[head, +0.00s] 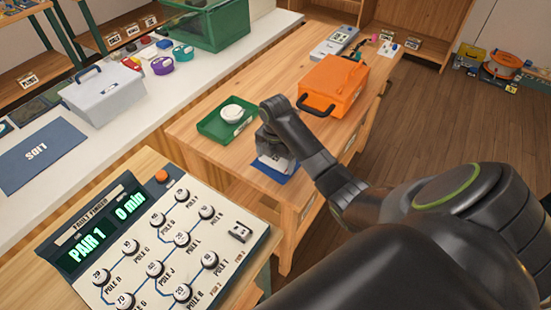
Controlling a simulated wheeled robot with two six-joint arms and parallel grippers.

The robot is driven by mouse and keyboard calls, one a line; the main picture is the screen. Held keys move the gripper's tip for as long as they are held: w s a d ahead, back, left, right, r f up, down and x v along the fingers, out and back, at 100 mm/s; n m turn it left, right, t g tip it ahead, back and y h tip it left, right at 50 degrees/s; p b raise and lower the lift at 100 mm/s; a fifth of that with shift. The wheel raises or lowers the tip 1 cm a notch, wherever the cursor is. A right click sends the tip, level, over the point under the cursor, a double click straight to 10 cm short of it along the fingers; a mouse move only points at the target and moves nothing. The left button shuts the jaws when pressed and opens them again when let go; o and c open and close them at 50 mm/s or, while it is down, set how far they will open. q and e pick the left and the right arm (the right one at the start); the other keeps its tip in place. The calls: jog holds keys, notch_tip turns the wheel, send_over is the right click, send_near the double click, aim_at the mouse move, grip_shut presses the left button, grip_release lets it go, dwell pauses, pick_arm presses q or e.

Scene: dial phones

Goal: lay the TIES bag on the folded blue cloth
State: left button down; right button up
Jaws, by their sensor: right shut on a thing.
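My right gripper (268,142) reaches in from the right over the wooden bench and points down. It is shut on a small pale bag (277,162), which I take as the TIES bag; its label is too small to read. The gripper hides much of the bag. The folded blue cloth (283,178) lies directly under the bag near the bench's front edge, with only its edges showing. I cannot tell whether the bag touches the cloth. My left gripper is not in view.
A green tray (213,128) with a round white thing (232,113) stands left of my gripper. An orange toolbox (330,88) stands behind it to the right. The fault finder panel (150,245) fills the front left. A white counter (115,140) runs along the left.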

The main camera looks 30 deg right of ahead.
aim_at(276, 159)
jog(key=shift+f, duration=0.45)
jog(key=shift+s+f, duration=0.1)
jog(key=shift+s, duration=0.05)
jog(key=o, duration=0.7)
jog(key=shift+o, duration=0.5)
jog(key=shift+f, duration=0.1)
jog(key=r, duration=0.7)
jog(key=shift+w+r, duration=0.2)
jog(key=shift+r, duration=0.1)
notch_tip(276, 159, up, 4)
jog(key=p, duration=0.3)
jog(key=shift+f+p, duration=0.15)
jog(key=shift+p, duration=0.2)
jog(key=shift+r+p, duration=1.05)
jog(key=shift+p, duration=0.05)
